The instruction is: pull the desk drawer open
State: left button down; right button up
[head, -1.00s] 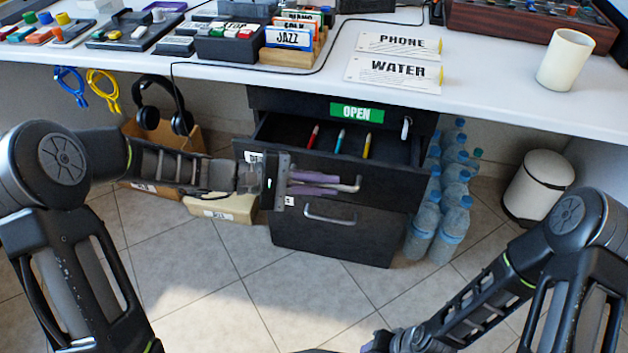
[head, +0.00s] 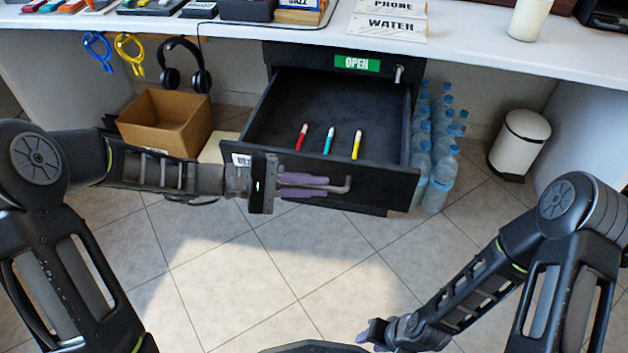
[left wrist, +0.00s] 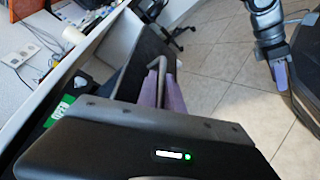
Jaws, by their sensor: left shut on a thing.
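The black desk drawer (head: 392,176) stands well out from the desk in the head view, with red, teal and yellow markers lying inside. Its front carries a grey bar handle (head: 345,187). My left gripper (head: 305,186), with purple fingers, is shut on the handle at the drawer front. The handle (left wrist: 155,68) also shows between the purple fingers in the left wrist view. My right gripper (head: 372,333) is low in the head view, over the floor and away from the drawer; its finger gap is not clear.
A green OPEN label (head: 357,63) is on the desk front above the drawer. A cardboard box (head: 166,124) stands left, water bottles (head: 437,170) and a white bin (head: 520,142) right. The tiled floor in front is clear.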

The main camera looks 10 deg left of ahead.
pick_arm(q)
jog(key=shift+s, duration=0.1)
jog(key=c, duration=1.5)
grip_release()
jog(key=shift+a, duration=0.1)
jog(key=p+v, duration=0.2)
jog(key=v, duration=0.5)
jog(key=shift+s+a, duration=0.1)
jog(key=shift+a, duration=0.2)
jog(key=shift+r, duration=0.1)
